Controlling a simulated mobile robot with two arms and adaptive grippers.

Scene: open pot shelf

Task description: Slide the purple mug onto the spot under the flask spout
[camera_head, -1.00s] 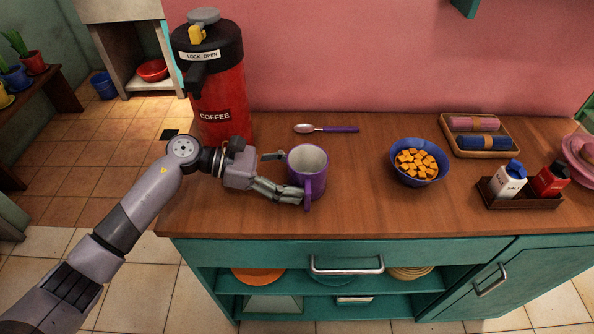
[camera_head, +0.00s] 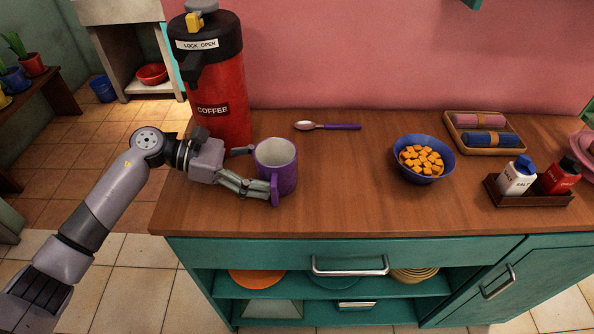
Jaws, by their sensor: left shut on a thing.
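The purple mug (camera_head: 281,178) stands upright on the wooden counter, its open top up and its handle toward the front. My left gripper (camera_head: 258,169) comes from the left and is shut on the mug, one finger at the far side and the other at the near side by the handle. The red coffee flask (camera_head: 218,105) stands behind and left of the mug, with its black spout (camera_head: 191,68) on the left front. The mug is right of the spout, apart from the flask. I cannot make out the spot under the spout; my arm covers that area. My right gripper is not in view.
A spoon with a purple handle (camera_head: 337,127) lies behind the mug. A blue bowl of orange cubes (camera_head: 445,151) stands to the right. Shakers in a tray (camera_head: 530,202) and rolled cloths in a tray (camera_head: 485,151) are farther right. The counter's front middle (camera_head: 345,205) is clear.

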